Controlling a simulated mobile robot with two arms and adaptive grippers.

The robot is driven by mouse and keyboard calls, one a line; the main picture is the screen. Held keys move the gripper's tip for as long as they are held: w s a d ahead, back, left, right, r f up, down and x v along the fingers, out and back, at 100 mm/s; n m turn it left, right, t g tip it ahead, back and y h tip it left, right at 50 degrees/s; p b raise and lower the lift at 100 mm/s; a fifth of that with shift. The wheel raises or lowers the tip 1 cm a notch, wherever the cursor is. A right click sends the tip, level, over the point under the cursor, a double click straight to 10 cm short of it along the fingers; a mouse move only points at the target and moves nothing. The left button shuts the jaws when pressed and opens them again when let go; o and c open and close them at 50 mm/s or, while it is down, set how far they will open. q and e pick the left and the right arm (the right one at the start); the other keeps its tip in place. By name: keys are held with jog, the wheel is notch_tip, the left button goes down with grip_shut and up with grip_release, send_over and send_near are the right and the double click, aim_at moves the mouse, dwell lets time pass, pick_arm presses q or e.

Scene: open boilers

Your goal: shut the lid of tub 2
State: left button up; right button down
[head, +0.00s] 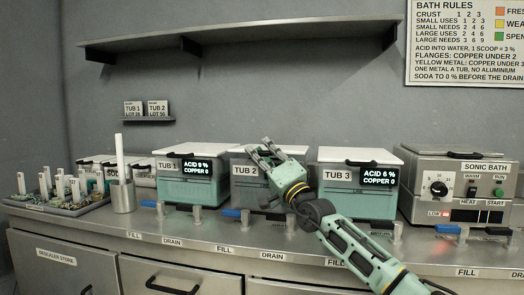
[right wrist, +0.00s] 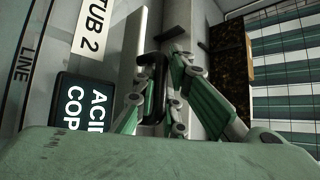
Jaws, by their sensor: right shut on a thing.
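Tub 2 (head: 240,196) stands in the middle of the row on the steel counter, partly behind my right arm. Its name plate (right wrist: 97,30) and part of its dark display show in the right wrist view. The pale lid (right wrist: 134,62) lies about level along the tub's top; I cannot tell whether a small gap is left under it. My right gripper (head: 261,148) is at the lid's front edge, its fingers shut on the black lid handle (right wrist: 153,72). My left gripper is not in view.
Tub 1 (head: 190,190) is close on the left and tub 3 (head: 342,203) on the right, both with lids down. The sonic bath (head: 448,165) stands further right. Valves (head: 290,222) line the counter front. A shelf (head: 240,36) hangs above.

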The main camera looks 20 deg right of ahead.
pick_arm(q)
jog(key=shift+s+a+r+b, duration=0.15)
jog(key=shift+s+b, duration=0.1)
jog(key=shift+b, duration=0.5)
pick_arm(e)
jog(key=shift+w+a+f, duration=0.1)
jog(key=shift+a+f, duration=0.05)
jog(key=shift+f, duration=0.7)
jog(key=shift+a+f, duration=0.15)
jog(key=shift+f, duration=0.75)
jog(key=c, duration=2.3)
grip_release()
jog(key=shift+o, duration=0.9)
jog(key=shift+s+d, duration=0.1)
jog(key=shift+s, duration=0.15)
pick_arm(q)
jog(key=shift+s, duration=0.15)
pick_arm(e)
jog(key=shift+r, duration=0.2)
